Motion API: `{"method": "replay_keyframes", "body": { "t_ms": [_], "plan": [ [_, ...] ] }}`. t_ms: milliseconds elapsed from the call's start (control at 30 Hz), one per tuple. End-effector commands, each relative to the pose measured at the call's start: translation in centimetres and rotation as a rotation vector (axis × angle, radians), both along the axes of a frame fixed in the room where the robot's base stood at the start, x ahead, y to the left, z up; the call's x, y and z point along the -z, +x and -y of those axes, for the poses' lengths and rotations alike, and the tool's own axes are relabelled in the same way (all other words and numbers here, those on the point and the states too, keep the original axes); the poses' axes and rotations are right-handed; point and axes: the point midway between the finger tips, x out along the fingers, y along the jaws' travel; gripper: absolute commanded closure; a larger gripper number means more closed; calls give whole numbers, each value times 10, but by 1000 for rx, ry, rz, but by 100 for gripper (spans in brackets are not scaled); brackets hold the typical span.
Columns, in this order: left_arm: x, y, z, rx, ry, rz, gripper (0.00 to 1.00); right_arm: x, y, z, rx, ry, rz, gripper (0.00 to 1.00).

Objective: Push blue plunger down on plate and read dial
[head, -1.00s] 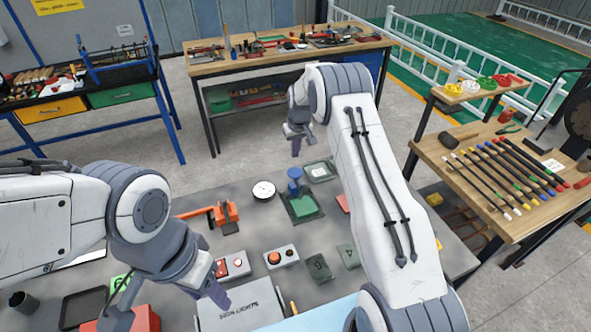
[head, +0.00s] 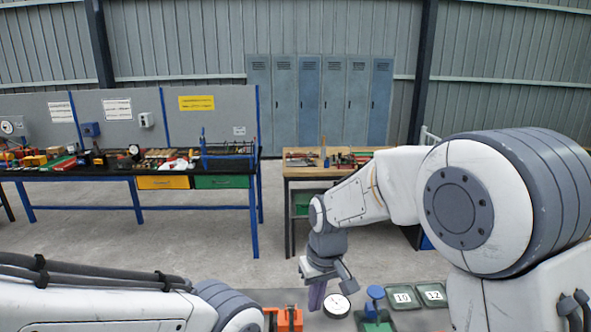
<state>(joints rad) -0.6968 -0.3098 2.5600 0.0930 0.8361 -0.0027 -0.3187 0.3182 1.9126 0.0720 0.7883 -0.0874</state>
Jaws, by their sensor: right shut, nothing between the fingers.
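The blue plunger (head: 375,292) stands upright at the bottom of the head view, on a green plate (head: 374,325) partly cut off by the frame edge. A round white dial (head: 336,305) lies just left of it; its reading is too small to tell. My right gripper (head: 316,296) points down beside the dial, left of the plunger and apart from it. It is shut and empty. My left arm shows at the lower left, but its gripper is out of view.
Dark tiles numbered 10 (head: 403,297) and 12 (head: 432,294) lie right of the plunger. An orange clamp (head: 290,318) is at the bottom edge. Behind are a blue-framed workbench (head: 135,168), a wooden table (head: 300,171) and blue lockers (head: 320,100).

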Motion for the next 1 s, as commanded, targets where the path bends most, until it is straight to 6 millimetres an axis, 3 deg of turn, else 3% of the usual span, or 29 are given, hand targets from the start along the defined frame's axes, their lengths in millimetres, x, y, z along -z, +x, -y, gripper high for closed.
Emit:
{"method": "replay_keyframes", "body": {
  "t_ms": [33, 200, 300, 400, 600, 1000],
  "plan": [
    [17, 0, 0, -1, 0, 0, 50, 4, -36, -12, -46, 2, -5, 100],
    [41, 0, 0, -2, 0, 0, 50, 14, -148, -21, -167, 0, -38, 100],
    [51, 0, 0, -3, 0, 0, 50, 26, -197, -13, -220, -3, -54, 100],
    [57, 0, 0, -4, 0, 0, 50, 35, -230, -4, -257, -7, -66, 100],
    [59, 0, 0, -4, 0, 0, 50, 43, -253, 4, -282, -11, -76, 100],
    [59, 0, 0, -4, 0, 0, 50, 42, -252, 4, -280, -11, -77, 100]
  ]
}}
